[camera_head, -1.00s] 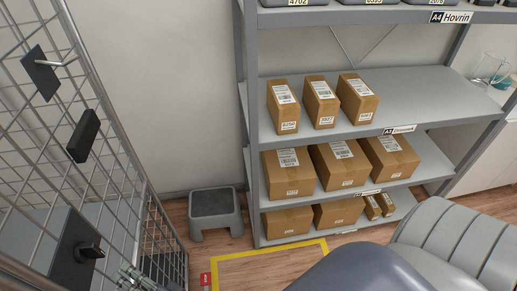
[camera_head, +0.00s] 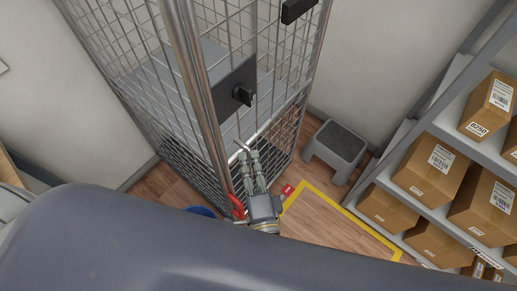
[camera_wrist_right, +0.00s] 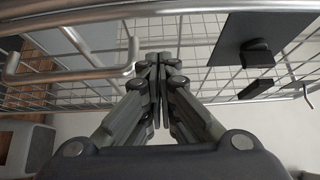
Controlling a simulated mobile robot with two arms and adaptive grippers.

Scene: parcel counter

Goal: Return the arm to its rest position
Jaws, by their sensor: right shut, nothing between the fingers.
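My right gripper (camera_head: 248,160) is in front of the wire-mesh cage (camera_head: 186,95), low beside its steel frame. Its fingers point away from me. In the right wrist view the fingers (camera_wrist_right: 158,62) are closed together with nothing between them. A black knob (camera_head: 242,95) on a dark plate is above the gripper. My left gripper is out of view.
A grey step stool (camera_head: 338,148) stands right of the cage. A shelf rack (camera_head: 404,150) with cardboard boxes (camera_head: 428,168) is at the right. Yellow tape (camera_head: 345,215) marks a bare floor patch. A blue round object (camera_head: 201,211) is partly hidden by my large grey arm link.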

